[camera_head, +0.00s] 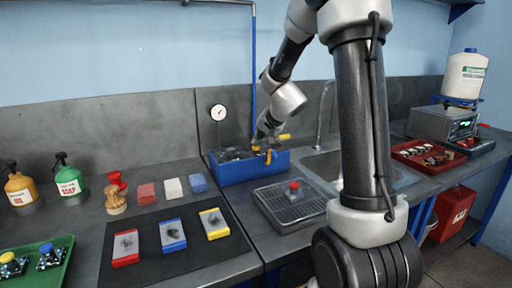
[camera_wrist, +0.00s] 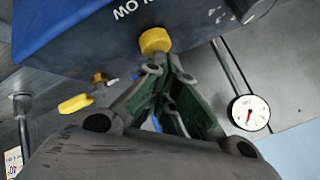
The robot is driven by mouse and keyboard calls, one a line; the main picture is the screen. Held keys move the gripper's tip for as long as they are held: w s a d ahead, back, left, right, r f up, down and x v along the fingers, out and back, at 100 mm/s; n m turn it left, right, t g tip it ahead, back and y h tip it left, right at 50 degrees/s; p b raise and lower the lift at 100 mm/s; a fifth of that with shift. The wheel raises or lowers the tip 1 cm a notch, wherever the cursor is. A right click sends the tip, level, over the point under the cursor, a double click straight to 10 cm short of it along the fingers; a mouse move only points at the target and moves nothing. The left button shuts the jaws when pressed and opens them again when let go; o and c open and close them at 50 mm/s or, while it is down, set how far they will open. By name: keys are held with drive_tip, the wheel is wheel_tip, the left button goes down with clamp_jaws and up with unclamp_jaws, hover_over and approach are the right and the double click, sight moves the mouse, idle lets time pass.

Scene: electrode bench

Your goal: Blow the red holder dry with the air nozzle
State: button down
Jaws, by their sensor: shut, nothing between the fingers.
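The red holder (camera_head: 294,188) sits on a dark slatted rack (camera_head: 272,208) in front of a blue box. My gripper (camera_head: 258,145) is at the upper front of the blue box (camera_head: 235,172), behind the red holder and apart from it. In the wrist view my gripper (camera_wrist: 160,72) is shut and empty, its fingertips close to a round yellow knob (camera_wrist: 155,40) on the blue box. I cannot tell whether they touch. A yellow lever (camera_wrist: 75,104) shows beside it. I cannot clearly make out the air nozzle. The red holder is not in the wrist view.
A sink (camera_head: 335,165) with a tall faucet lies right of the box, partly hidden by my arm. A gauge (camera_head: 218,112) is on the back wall. Coloured blocks lie on a dark mat (camera_head: 150,270) at left. A red tray (camera_head: 425,143) of parts stands at right.

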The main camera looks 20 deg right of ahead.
drive_tip(key=shift+r, duration=0.65)
drive_tip(key=shift+r, duration=2.5)
drive_tip(key=shift+s, duration=0.1)
drive_tip(key=s+a+r+n+g, duration=0.1)
drive_tip(key=s+a+r+n, duration=0.15)
drive_tip(key=s, duration=0.75)
drive_tip(key=s+a+r+n+g, duration=0.2)
drive_tip(key=s+a, duration=0.1)
drive_tip(key=s, duration=0.7)
drive_tip(key=s+d+f+n+g, duration=0.1)
drive_tip(key=s, duration=0.7)
drive_tip(key=s+d+f+n+g+h, duration=0.1)
drive_tip(key=s+f+n, duration=0.1)
drive_tip(key=s, duration=0.7)
drive_tip(key=shift+s+d, duration=0.15)
drive_tip(key=shift+d, duration=0.1)
